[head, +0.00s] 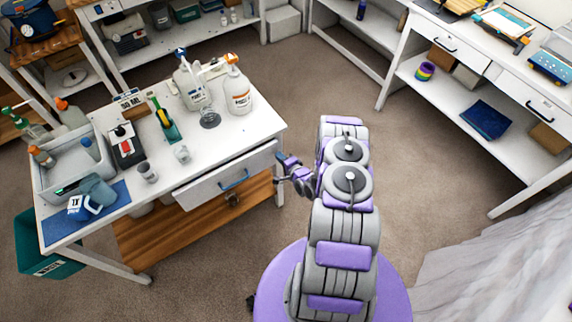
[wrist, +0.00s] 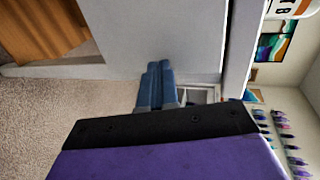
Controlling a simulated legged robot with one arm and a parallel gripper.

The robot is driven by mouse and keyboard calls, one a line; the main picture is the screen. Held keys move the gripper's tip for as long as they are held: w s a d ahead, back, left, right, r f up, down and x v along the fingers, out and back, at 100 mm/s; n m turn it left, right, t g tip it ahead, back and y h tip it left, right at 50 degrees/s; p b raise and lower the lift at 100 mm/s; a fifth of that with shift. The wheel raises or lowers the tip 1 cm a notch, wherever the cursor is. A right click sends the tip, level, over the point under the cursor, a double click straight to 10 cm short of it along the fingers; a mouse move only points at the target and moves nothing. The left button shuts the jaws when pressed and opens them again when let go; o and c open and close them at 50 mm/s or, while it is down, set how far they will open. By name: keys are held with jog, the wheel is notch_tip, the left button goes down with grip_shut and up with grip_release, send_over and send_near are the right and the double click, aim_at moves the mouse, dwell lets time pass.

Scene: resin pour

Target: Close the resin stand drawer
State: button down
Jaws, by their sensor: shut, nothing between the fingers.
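The resin stand (head: 235,140) is a white table at the left in the head view. My gripper (head: 281,157) is beside the right end of the drawer front. In the wrist view my gripper (wrist: 158,70) has its blue-grey fingers together, with nothing between them. They point at a white panel (wrist: 160,30), which looks like part of the drawer; I cannot tell whether they touch it.
A wooden shelf (head: 160,235) lies below. A green bin (head: 40,255) is at the left. The floor (head: 290,90) behind my arm is clear.

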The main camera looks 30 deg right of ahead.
aim_at(275, 150)
jog(key=shift+w, duration=0.35)
jog(key=w, duration=0.4)
jog(key=shift+w+r+b, duration=0.1)
jog(key=shift+b, duration=0.2)
jog(key=shift+r, duration=0.1)
